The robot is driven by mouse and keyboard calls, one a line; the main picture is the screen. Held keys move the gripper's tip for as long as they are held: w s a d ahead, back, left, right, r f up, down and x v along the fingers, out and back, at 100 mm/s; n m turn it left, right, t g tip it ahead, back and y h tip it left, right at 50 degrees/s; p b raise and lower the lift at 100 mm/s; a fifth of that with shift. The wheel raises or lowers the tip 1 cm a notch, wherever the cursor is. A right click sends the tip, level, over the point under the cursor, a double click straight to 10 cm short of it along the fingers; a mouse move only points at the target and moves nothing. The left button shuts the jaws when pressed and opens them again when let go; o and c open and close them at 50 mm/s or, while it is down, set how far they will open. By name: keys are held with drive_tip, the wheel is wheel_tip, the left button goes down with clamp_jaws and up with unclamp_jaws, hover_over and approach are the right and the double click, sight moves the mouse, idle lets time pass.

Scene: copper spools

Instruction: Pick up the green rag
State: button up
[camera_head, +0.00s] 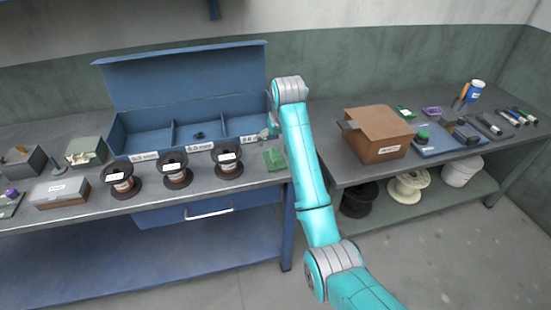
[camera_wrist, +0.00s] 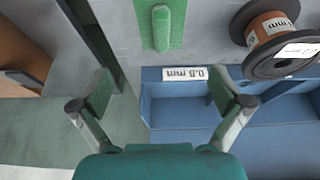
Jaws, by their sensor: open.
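The green rag (camera_head: 274,158) lies on the left bench near its right front corner, just right of the copper spools. In the wrist view the green rag (camera_wrist: 176,22) is at the top centre, a flat cloth with a raised fold along its middle. My gripper (camera_wrist: 163,92) is open and empty, with its fingers spread wide and the rag beyond the fingertips. In the head view my gripper (camera_head: 268,133) is small and partly hidden by my arm, close to the rag and the blue case.
Three copper spools (camera_head: 175,170) stand left of the rag. The open blue case (camera_head: 150,141) with compartments is behind them. A gap separates this bench from the right bench, which holds a brown box (camera_head: 378,135). A labelled spool (camera_wrist: 268,35) shows at the wrist view's upper right.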

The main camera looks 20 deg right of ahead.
sight(274, 154)
drive_tip(key=x, duration=0.4)
drive_tip(key=shift+f, duration=0.2)
drive_tip(key=shift+x, duration=2.65)
drive_tip(key=shift+s+a+f, duration=0.1)
drive_tip(key=shift+s+a, duration=0.05)
drive_tip(key=shift+s, duration=0.05)
drive_tip(key=c, duration=1.2)
